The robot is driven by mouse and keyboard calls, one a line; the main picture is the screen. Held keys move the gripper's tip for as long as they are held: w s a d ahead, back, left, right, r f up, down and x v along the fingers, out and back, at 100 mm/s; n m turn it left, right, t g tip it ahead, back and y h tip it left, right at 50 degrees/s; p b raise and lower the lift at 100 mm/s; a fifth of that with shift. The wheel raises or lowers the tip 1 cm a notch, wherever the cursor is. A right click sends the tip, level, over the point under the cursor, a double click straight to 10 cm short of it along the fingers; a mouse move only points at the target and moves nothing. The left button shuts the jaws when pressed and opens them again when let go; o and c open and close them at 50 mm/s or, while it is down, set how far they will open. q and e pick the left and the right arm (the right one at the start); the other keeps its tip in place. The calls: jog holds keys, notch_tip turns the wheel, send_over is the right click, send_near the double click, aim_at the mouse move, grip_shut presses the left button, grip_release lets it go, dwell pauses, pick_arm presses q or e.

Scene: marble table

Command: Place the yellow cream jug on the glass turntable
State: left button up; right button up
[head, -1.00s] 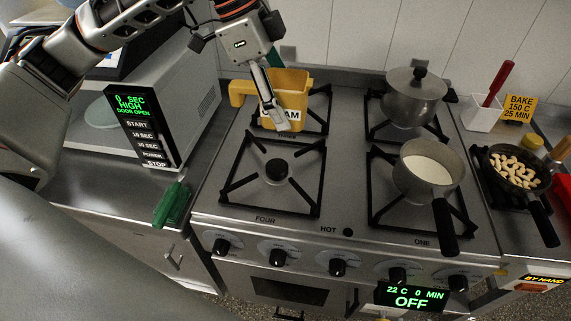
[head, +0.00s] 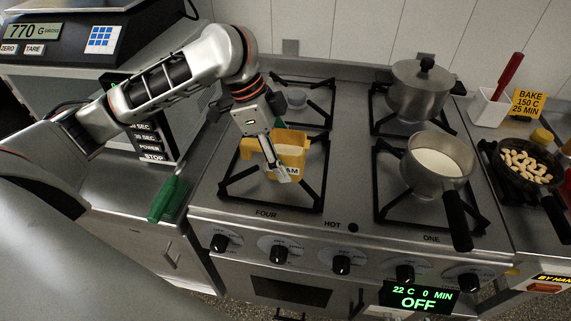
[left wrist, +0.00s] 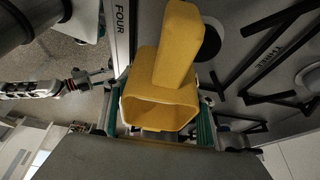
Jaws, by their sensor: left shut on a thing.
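The yellow cream jug (head: 293,152) is a square-sided vessel with a label partly covered by my fingers. My left gripper (head: 277,172) is shut on it and holds it over the front left burner; its height above the grate is hard to judge. In the left wrist view the jug (left wrist: 160,100) fills the middle, its mouth and handle showing between the fingers. The glass turntable cannot be made out; my left arm covers much of the microwave (head: 150,115). An arm end, apparently my right gripper (left wrist: 98,76), shows small in the left wrist view; its fingers are unclear.
A lidded pot (head: 415,95) and a saucepan of white liquid (head: 437,165) stand on the right burners. A pan of nuts (head: 525,160) is farther right. A scale (head: 60,35) sits atop the microwave. A green handle-like object (head: 168,197) is by the counter's front edge.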

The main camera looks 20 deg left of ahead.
pick_arm(q)
jog(key=shift+f, duration=0.95)
jog(key=o, duration=1.4)
jog(key=shift+f, duration=0.1)
